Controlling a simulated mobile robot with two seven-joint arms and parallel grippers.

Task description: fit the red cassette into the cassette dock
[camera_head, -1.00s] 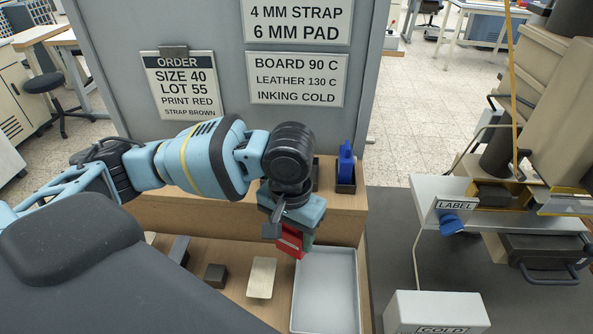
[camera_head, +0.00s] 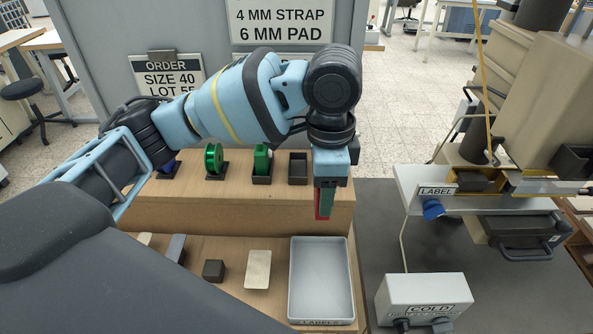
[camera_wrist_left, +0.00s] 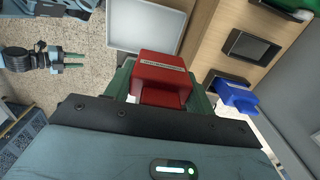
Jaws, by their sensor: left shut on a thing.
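The red cassette (camera_head: 318,203) is held between the fingers of my left gripper (camera_head: 326,195), above the right end of the wooden shelf. In the left wrist view the cassette (camera_wrist_left: 162,75) fills the middle, with a green finger on either side. My right gripper (camera_wrist_left: 70,60) shows at the left of the left wrist view, its two fingers apart with nothing between them. I cannot tell for sure which part is the cassette dock; a press (camera_head: 520,205) with a yellow-edged opening and a LABEL sign stands at the right, apart from the cassette.
A blue cassette (camera_wrist_left: 238,97) shows in the left wrist view. A grey tray (camera_head: 293,290) and a white COLD box (camera_head: 425,295) stand nearer. Dark tabletop (camera_head: 385,240) between is clear.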

